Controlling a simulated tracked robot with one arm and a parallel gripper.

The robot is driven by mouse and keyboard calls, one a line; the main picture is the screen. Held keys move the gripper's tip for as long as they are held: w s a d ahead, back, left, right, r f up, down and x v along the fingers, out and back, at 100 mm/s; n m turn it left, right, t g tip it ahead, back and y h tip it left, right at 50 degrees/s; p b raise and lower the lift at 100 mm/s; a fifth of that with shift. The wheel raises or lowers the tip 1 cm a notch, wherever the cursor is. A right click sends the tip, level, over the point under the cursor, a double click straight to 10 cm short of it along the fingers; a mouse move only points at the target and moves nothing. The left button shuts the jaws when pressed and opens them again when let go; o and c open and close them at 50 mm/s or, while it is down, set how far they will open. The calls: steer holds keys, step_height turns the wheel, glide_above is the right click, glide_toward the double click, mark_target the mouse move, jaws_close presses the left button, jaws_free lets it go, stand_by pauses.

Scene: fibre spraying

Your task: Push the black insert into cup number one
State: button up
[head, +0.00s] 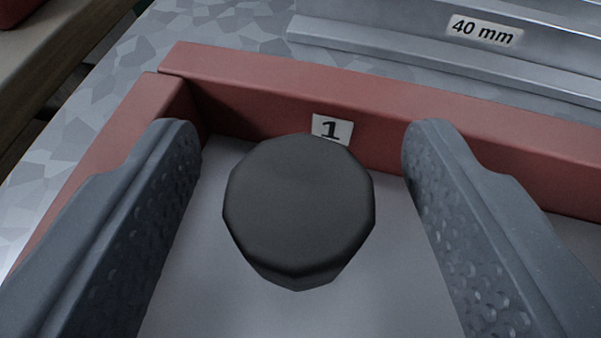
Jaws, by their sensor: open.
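A black, many-sided round piece (298,205), which looks like the insert, is in the middle of the head view. It has a flat top and narrows downward. It is over the pale floor of a red-walled tray, near the back wall. A white label "1" (331,129) is on that wall just behind it. My gripper (302,140) is open, one grey finger on each side of the black piece, with a gap on both sides. No separate cup shows. I cannot tell whether one is hidden under the black piece.
The red tray wall (380,100) runs across the back and down the left side, close to the left finger. Behind it is a metal ledge labelled "40 mm" (484,31). A grey patterned surface (100,110) lies outside the tray.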

mark_target(302, 207)
step_height(302, 207, up, 3)
steer(key=shift+r+p, duration=0.2)
steer(key=shift+p, duration=0.3)
steer(key=s+r, duration=0.1)
steer(key=s, duration=1.5)
steer(key=shift+p, duration=0.3)
